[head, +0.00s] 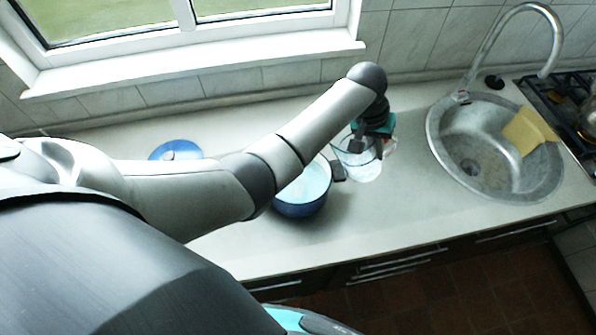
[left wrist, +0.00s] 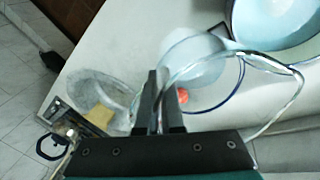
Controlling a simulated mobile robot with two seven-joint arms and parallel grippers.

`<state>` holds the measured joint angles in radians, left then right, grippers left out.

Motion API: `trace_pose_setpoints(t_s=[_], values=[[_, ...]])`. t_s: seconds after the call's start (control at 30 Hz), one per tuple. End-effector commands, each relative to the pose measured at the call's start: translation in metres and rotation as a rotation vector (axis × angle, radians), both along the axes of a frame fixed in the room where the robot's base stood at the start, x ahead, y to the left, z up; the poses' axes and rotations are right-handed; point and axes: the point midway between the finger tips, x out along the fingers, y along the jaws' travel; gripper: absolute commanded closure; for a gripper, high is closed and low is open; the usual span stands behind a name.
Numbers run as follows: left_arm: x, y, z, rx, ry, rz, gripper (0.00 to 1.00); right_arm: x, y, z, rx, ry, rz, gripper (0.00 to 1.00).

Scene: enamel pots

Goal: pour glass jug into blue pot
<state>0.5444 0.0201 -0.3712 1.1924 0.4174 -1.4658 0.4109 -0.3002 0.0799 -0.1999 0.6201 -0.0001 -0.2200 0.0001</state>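The glass jug (head: 362,168) is clear and stands about upright right of the blue pot. I cannot tell whether it touches the counter. My left gripper (head: 368,142) is at the jug's far right side. In the left wrist view its two fingers (left wrist: 158,102) are close together, with the jug's glass edge or handle between them. The jug (left wrist: 240,112) shows there as a clear outline. The blue pot (head: 300,208) is open, pale inside, and partly behind my arm. It also shows in the left wrist view (left wrist: 275,20). My right gripper is not in view.
A blue lid (head: 176,150) lies on the counter (head: 420,215) at the left. A round sink (head: 440,140) with a tap (head: 490,45) and a yellow cloth or sponge (head: 528,131) is at the right, beside a stove (head: 565,110). The counter before the jug is clear.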

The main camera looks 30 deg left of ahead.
Motion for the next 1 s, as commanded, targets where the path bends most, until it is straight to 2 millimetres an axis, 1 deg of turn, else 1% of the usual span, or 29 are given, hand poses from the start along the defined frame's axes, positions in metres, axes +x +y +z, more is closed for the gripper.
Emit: trace_pose_setpoints(t_s=[0.13,0.3,0.5,0.7,0.87,1.0], values=[[0.004,-0.006,-0.003,0.062,0.029,-0.002,1.0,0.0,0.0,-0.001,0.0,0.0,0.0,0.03],[0.006,-0.011,-0.009,0.133,0.064,-0.002,1.0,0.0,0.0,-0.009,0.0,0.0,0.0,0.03],[0.008,-0.015,-0.018,0.215,0.104,-0.001,1.0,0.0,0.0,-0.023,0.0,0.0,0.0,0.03],[0.009,-0.018,-0.022,0.265,0.13,0.0,1.0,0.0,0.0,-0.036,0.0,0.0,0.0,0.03],[0.01,-0.019,-0.023,0.289,0.141,0.001,1.0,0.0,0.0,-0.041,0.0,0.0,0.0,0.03],[0.01,-0.018,-0.018,0.298,0.146,0.002,1.0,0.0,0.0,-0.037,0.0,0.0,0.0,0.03]])
